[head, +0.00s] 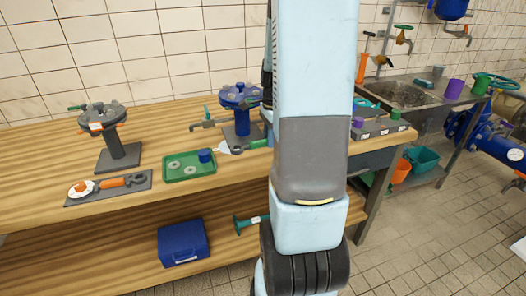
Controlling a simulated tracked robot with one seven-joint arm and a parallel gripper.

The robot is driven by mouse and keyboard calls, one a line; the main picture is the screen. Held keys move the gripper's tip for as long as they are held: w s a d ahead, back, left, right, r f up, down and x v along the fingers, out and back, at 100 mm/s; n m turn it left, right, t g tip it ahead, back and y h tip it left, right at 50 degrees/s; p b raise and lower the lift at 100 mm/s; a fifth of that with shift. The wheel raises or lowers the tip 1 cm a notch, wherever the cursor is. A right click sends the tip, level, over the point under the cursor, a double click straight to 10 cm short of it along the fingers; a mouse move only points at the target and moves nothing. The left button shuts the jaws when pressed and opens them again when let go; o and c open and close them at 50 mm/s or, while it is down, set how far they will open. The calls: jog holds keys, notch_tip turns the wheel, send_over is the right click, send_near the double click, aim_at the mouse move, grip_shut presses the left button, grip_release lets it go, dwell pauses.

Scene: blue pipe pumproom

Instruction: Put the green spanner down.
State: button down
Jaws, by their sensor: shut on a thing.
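My arm stands upright through the middle of the head view and covers part of the bench. My gripper is hidden behind it, so neither its jaws nor anything in them shows. I cannot make out the green spanner for sure. A tool with a green handle (259,143) and a grey flat end lies on the wooden bench (215,190), just left of my arm and partly cut off by it. I cannot tell whether anything touches it.
A green tray (188,177) holds a blue cup and washers. Left of it are a dark mat (75,199) with an orange-handled tool and a grey stand (118,155). A blue stand (241,122) rises behind. A blue box (182,242) sits on the lower shelf. A sink (400,95) is at right.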

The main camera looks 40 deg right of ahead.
send_over(266, 157)
jog(key=f, duration=0.4)
jog(key=shift+w+d+f, duration=0.1)
jog(key=shift+d+f, duration=0.1)
jog(key=shift+f, duration=1.55)
jog(key=shift+f, duration=0.25)
